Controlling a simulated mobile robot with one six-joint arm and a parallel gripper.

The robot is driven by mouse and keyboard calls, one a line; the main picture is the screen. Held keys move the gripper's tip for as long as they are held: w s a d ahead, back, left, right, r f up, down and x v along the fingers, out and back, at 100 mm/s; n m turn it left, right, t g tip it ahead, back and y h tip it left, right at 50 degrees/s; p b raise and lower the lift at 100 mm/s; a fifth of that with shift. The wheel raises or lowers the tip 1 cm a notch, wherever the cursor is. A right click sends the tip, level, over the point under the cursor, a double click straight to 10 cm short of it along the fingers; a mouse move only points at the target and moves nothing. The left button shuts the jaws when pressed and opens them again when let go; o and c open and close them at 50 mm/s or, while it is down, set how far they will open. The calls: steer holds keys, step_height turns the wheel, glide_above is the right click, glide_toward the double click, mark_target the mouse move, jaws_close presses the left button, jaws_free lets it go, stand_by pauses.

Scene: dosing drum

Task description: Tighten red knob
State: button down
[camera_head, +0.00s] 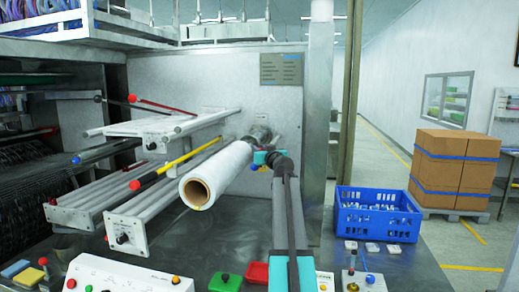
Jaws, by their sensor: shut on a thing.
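My gripper (259,157) is at the end of my grey and teal arm, beside the right side of the white film roll (222,170) and just below the metal spindle (260,134) on the machine panel. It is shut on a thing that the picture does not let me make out. A small blue ball (254,167) shows right by the jaws. No red knob shows clearly between the jaws.
A white control box (125,275) stands at the front left, with a green button box (225,282) and a red tray (255,273) to its right. A blue crate (378,222) of small parts sits at the right. Cardboard boxes (455,160) stand behind on a pallet.

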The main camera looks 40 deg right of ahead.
steer(key=shift+s+d+f+m+g+h+p, duration=0.1)
steer(key=shift+m+g+h+p, duration=0.6)
steer(key=shift+p, duration=1.3)
steer(key=shift+s+d+f+m+g+h+p, duration=0.1)
steer(key=shift+m+g+h+p, duration=0.3)
steer(key=shift+h+p, duration=1.05)
steer(key=shift+w+a+m+p, duration=0.15)
steer(key=shift+m+p, duration=0.15)
steer(key=shift+p, duration=2.25)
steer(key=c, duration=1.5)
jaws_free()
steer(key=shift+c, duration=0.2)
steer(key=shift+r, duration=0.1)
steer(key=shift+a+y, duration=0.1)
steer(key=shift+y, duration=0.15)
steer(key=shift+b+v, duration=1.4)
steer(key=shift+v, duration=1.6)
steer(key=b+v, duration=0.3)
steer(key=v, duration=0.5)
